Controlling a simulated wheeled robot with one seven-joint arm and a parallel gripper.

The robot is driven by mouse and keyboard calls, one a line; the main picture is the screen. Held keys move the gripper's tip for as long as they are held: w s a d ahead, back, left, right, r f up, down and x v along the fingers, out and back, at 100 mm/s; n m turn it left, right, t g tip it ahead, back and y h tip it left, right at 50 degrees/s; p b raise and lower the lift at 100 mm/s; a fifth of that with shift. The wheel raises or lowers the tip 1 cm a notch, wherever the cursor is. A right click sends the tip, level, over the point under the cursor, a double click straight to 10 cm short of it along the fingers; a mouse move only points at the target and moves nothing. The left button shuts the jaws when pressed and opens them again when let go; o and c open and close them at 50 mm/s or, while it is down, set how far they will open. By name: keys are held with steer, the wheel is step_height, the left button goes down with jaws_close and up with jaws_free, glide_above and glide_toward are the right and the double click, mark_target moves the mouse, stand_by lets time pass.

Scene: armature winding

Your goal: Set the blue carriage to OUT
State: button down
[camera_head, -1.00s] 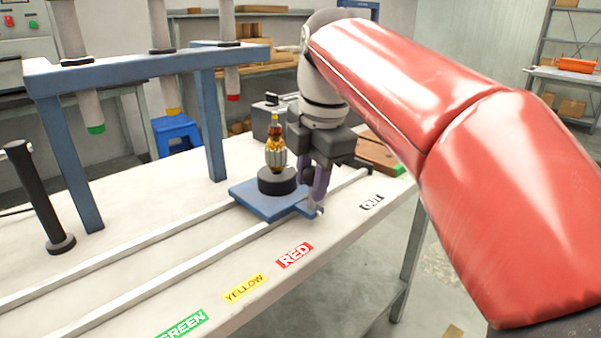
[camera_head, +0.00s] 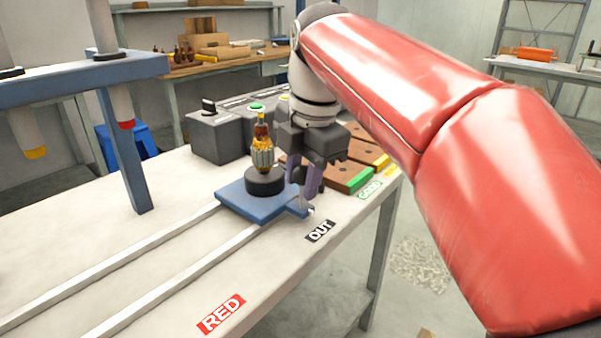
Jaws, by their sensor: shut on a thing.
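The blue carriage (camera_head: 236,201) sits on two pale rails at the right part of the white bench. An armature (camera_head: 262,152) with a copper and gold winding stands upright in a black round holder (camera_head: 265,183) on the carriage. My gripper (camera_head: 308,200) is at the carriage's right side, shut on its small front tab or handle, which the fingers mostly hide. The OUT label (camera_head: 321,231) lies on the bench's front edge, just below and right of the carriage's tab. The RED label (camera_head: 221,314) is farther left along the edge.
A grey control box (camera_head: 220,130) with a green button stands behind the carriage. Brown wooden blocks with coloured ends (camera_head: 345,172) lie to the right by a GOOD label (camera_head: 369,189). A blue gantry frame (camera_head: 125,150) with hanging tubes spans the rails at left.

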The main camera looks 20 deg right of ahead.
steer(key=shift+w+d, duration=0.1)
steer(key=shift+d, duration=0.05)
steer(key=c, duration=1.1)
jaws_free()
steer(key=shift+d, duration=0.1)
steer(key=shift+r, duration=0.1)
steer(key=r, duration=0.2)
steer(key=s+r+p, duration=0.1)
steer(key=r, duration=0.4)
steer(key=shift+s+d+r, duration=0.15)
steer(key=shift+d+r, duration=0.1)
